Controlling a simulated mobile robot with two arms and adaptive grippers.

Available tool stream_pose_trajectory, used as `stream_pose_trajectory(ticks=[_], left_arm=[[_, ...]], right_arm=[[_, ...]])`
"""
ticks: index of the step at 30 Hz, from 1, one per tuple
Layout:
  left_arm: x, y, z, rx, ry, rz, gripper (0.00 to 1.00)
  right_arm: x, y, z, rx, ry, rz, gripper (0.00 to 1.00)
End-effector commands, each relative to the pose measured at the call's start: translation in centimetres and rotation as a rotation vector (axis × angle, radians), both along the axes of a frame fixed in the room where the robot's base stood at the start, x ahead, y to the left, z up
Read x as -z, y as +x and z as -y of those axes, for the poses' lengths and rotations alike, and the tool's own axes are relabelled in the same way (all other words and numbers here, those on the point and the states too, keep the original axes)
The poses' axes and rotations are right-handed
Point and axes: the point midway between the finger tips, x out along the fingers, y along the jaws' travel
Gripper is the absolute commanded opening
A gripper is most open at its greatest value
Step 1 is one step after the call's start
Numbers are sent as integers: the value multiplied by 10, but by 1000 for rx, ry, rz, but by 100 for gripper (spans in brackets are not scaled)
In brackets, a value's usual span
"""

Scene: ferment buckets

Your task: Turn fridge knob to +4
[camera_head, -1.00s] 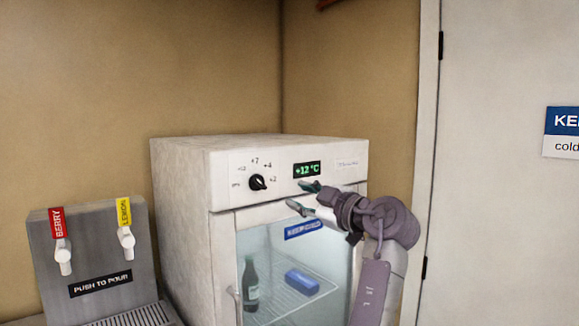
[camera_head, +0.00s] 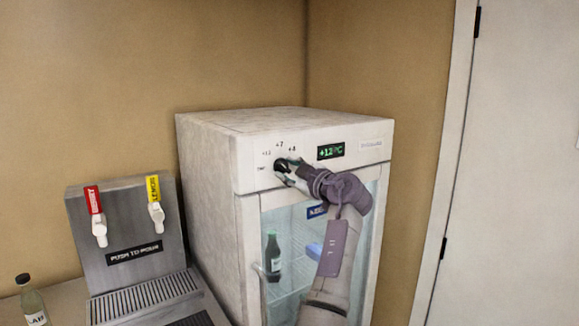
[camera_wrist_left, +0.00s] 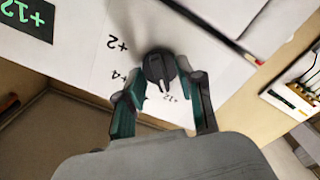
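The black fridge knob (camera_head: 280,165) is on the white panel of the small fridge (camera_head: 215,150), mostly hidden by my left gripper (camera_head: 288,170) in the head view. In the left wrist view, the knob (camera_wrist_left: 158,66) sits just ahead of and between the spread fingertips of my left gripper (camera_wrist_left: 162,92). The knob's pointer setting is hard to read. The green display (camera_head: 331,151) reads +12 °C. My right gripper is not in view.
A drink dispenser (camera_head: 125,225) with red and yellow taps stands left of the fridge. A small bottle (camera_head: 33,302) is at the lower left. The fridge's glass door is below the panel. A white door (camera_head: 520,180) is at the right.

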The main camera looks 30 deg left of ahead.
Motion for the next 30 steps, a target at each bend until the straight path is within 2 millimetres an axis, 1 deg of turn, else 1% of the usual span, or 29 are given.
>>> stream_pose_trajectory(ticks=[5,6,8,12,13,23,30], left_arm=[[0,0,0,0,0,0,38],[0,0,0,0,0,0,36],[0,0,0,0,0,0,26],[0,0,0,0,0,0,2],[0,0,0,0,0,0,0],[1,0,0,-1,5,-14,0],[2,-1,-1,-2,42,-103,0]], right_arm=[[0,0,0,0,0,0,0],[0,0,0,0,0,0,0],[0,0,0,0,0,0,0],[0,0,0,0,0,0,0],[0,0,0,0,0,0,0],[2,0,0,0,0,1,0],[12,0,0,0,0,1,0]])
